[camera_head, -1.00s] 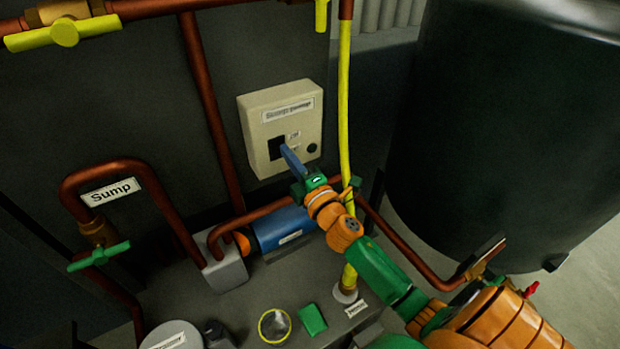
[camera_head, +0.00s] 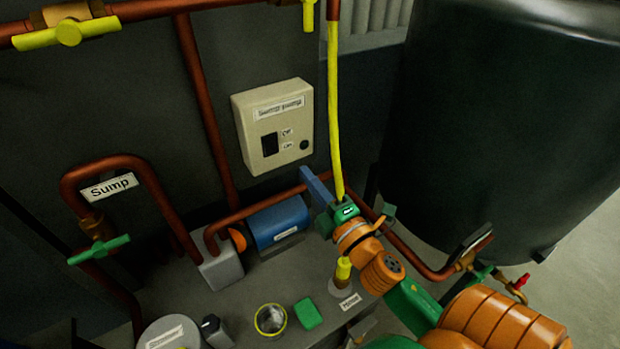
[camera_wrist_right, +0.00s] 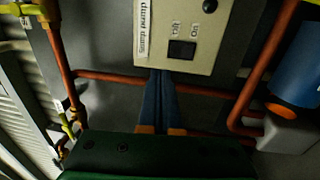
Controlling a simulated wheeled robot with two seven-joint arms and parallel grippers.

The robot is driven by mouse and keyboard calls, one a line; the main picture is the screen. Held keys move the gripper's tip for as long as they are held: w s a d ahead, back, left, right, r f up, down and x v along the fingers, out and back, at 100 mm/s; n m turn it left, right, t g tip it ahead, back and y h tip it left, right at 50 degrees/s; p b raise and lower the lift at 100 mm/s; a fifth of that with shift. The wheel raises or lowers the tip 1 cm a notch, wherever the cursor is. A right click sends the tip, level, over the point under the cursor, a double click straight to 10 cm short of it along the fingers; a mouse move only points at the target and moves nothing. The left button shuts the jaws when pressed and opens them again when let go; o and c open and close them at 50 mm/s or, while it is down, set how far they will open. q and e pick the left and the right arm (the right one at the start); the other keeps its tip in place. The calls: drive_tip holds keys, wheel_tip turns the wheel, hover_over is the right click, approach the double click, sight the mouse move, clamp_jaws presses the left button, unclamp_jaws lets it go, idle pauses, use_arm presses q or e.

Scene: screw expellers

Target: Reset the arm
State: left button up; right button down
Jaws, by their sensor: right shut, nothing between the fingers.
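My right arm, orange and green, comes in from the lower right in the head view. Its gripper (camera_head: 306,174) has blue fingers that are together and empty. The fingertips are below the cream switch box (camera_head: 277,125), apart from it, and in front of the copper pipe. In the right wrist view the blue fingers (camera_wrist_right: 162,76) lie side by side, pointing at the lower edge of the switch box (camera_wrist_right: 185,35). The black switch (camera_head: 270,143) on the box is uncovered in the head view. My left gripper is not in view.
A blue pump (camera_head: 278,222) sits on the grey bench left of the gripper. A yellow hose (camera_head: 335,110) hangs close to the wrist. A large dark tank (camera_head: 490,130) stands at right. A green block (camera_head: 308,313) and a round cup (camera_head: 270,319) are on the bench.

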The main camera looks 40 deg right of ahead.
wheel_tip(320, 180, down, 20)
drive_tip(key=s+d+m+g+p, duration=0.1)
drive_tip(key=s+m+g+p, duration=0.2)
drive_tip(key=m+g, duration=0.35)
drive_tip(key=s+a+f+m+g+p, duration=0.15)
drive_tip(key=s+f+m+g, duration=0.3)
drive_tip(key=s+f, duration=0.7)
drive_tip(key=s+a+f+m+g, duration=0.1)
drive_tip(key=s+a+f+g, duration=0.1)
drive_tip(key=s, duration=0.4)
drive_tip(key=s+a+f+m+g+p, duration=0.1)
drive_tip(key=s+a+f+g, duration=0.1)
drive_tip(key=s+f, duration=0.3)
drive_tip(key=s+a+f+m+g+y, duration=0.1)
drive_tip(key=s+f+m+g, duration=0.1)
drive_tip(key=s, duration=0.5)
drive_tip(key=shift+a+f+g, duration=0.4)
drive_tip(key=shift+f+g, duration=0.3)
